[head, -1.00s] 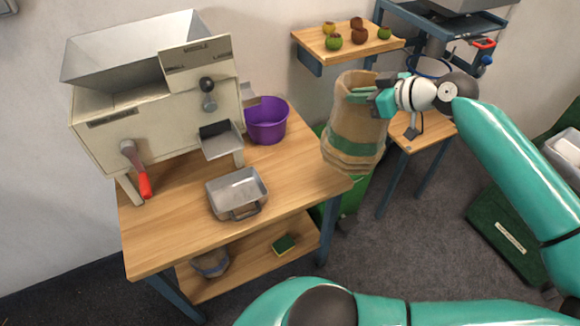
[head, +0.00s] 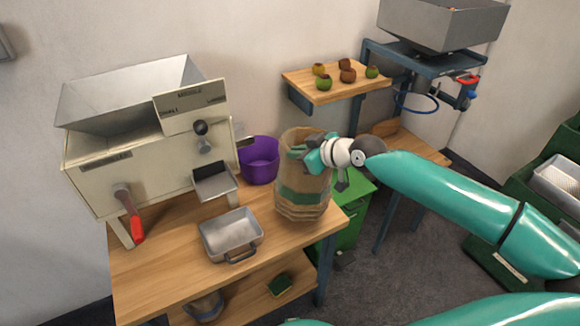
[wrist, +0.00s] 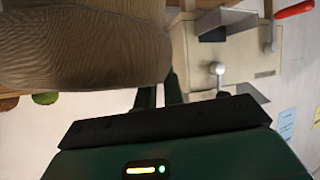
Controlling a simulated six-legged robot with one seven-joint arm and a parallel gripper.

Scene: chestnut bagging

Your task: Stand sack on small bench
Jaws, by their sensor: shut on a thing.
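The sack (head: 302,205) is brown with a green band and an open top. It is upright at the right end of a wooden bench (head: 150,278), in front of the wall. I cannot tell whether its base touches the bench top. My gripper (head: 312,153) is shut on the sack's upper right side. In the wrist view the sack (wrist: 85,45) fills the upper left, and my gripper (wrist: 160,95) meets its edge. A second, lower wooden bench (head: 425,150) stands at the right under a hopper frame.
A cream machine (head: 130,165) with a red-handled lever stands on the bench. A metal tray (head: 232,235) and a purple bucket (head: 258,160) are close to the sack. A green bin (head: 352,205) is right of the bench. A wall shelf (head: 335,85) holds several chestnut burrs or fruits.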

